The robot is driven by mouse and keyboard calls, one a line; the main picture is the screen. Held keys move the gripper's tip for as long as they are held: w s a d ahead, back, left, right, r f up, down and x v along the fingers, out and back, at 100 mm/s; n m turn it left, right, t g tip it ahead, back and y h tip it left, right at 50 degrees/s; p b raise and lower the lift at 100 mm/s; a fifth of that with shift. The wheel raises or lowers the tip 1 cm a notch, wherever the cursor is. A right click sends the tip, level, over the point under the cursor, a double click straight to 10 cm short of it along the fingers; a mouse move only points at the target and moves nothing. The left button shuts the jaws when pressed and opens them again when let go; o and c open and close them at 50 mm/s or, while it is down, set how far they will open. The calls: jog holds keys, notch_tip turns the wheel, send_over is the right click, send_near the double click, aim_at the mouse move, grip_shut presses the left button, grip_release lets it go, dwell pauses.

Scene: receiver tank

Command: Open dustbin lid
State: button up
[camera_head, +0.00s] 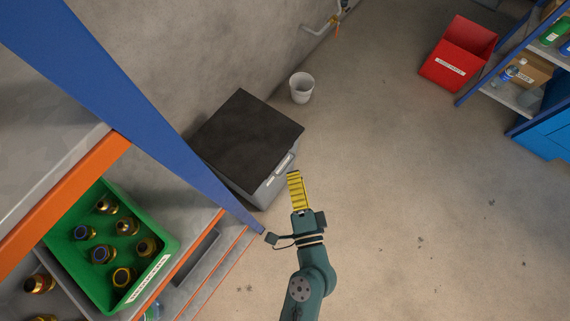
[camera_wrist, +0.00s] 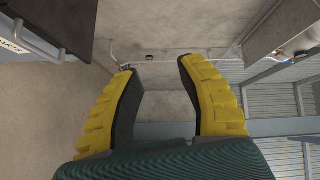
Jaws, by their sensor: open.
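A grey box-shaped bin with a flat black lid (camera_head: 247,139) stands on the floor by the wall in the head view. The lid lies shut. A pale handle (camera_head: 283,166) and a label are on its front side, facing right. In the wrist view the handle (camera_wrist: 38,40) shows at the upper left, with part of a label beside it. My gripper (camera_head: 294,175) has yellow fingers and appears just right of the handle in the head view. In the wrist view my gripper (camera_wrist: 157,67) is open with nothing between its fingers. The handle is outside them, to the left.
A white bucket (camera_head: 301,88) stands behind the bin. A red bin (camera_head: 458,54) and another shelf are at the upper right. The floor on the right is clear.

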jog(key=m+g+h+b, duration=0.1)
jog(key=b, duration=0.9)
send_near(288, 165)
jog(key=f+v, duration=0.1)
jog(key=v, duration=0.6)
jog(key=x, duration=1.7)
jog(key=shift+r, duration=0.2)
jog(key=shift+s, duration=0.1)
grip_shut()
